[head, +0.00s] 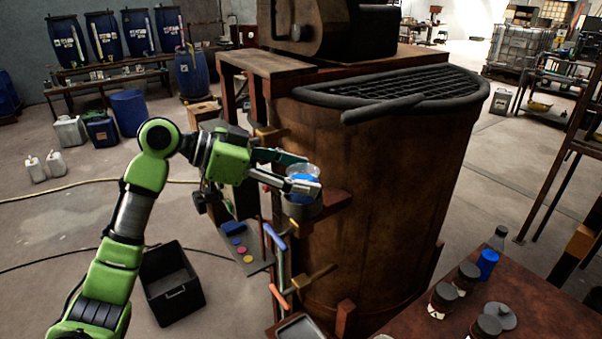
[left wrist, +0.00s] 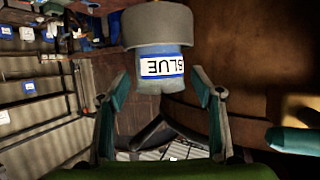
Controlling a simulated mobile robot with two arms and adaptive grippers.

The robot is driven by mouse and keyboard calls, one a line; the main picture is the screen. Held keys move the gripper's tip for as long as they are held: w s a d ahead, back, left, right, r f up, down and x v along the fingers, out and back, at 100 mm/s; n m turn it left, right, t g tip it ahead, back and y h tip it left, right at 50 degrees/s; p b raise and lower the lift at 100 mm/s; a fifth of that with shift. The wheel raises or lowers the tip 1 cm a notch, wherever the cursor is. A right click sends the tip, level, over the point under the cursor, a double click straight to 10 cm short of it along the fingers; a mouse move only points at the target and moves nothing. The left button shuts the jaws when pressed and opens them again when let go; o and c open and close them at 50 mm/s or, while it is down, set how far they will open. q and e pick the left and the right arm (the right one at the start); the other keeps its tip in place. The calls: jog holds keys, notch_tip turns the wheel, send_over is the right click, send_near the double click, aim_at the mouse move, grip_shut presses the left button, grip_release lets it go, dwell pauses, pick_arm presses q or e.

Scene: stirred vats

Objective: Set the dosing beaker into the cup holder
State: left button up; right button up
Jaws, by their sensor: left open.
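The dosing beaker (head: 304,171) is clear with blue in it, upright at the grey cup holder (head: 303,210) on the side of the rusty vat. In the left wrist view, which is upside down, the beaker (left wrist: 158,82) shows its BLUE label, and its lower end goes into the ring of the cup holder (left wrist: 157,24). My left gripper (head: 311,173) is open, with one finger on each side of the beaker. In the left wrist view a gap shows between each finger and the beaker. The holder hides the beaker's bottom. My right gripper is not in view.
The vat (head: 375,180) with its grating (head: 400,88) stands right behind the holder. Tools with coloured handles (head: 275,236) hang below. A black crate (head: 170,285) is on the floor. A table (head: 545,320) with dark jars (head: 443,298) and a blue bottle (head: 488,262) is at the lower right.

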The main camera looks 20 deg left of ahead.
pick_arm(q)
jog(key=v, duration=1.1)
jog(key=shift+s+a, duration=0.2)
jog(key=shift+a, duration=0.05)
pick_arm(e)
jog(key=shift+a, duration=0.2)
pick_arm(q)
jog(key=shift+r, duration=0.1)
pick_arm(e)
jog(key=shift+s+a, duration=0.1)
